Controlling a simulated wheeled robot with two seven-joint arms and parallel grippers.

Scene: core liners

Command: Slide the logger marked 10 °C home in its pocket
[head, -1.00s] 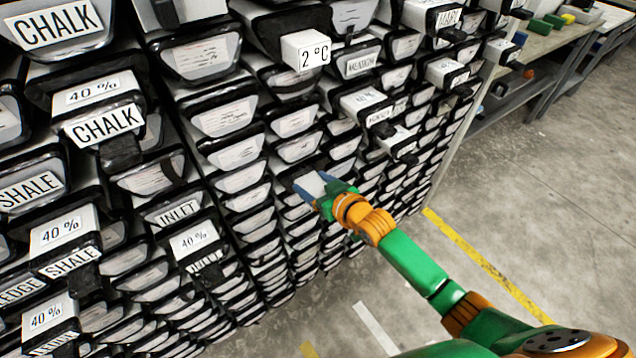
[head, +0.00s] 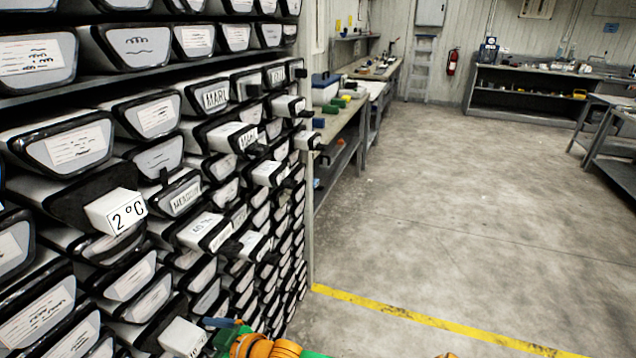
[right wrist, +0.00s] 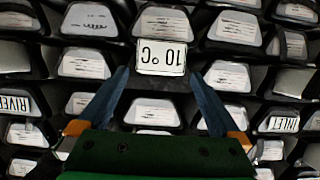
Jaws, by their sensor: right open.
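The logger marked 10 °C (right wrist: 162,57) is a white block with its label upside down in the right wrist view. It sticks out from the front of a tray in the rack. In the head view a white block beside my gripper (head: 183,338) appears to be it, with its label not readable. My right gripper (right wrist: 159,76) is open, its blue fingers either side of the logger's lower part, with gaps visible. In the head view one blue finger shows at the bottom edge. My left gripper is out of view.
A logger marked 2 °C (head: 117,212) sticks out higher up at left. Several other white blocks with black clips, such as one under MARL (head: 235,137), jut out from the rack. Open floor (head: 450,230) with a yellow line lies to the right.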

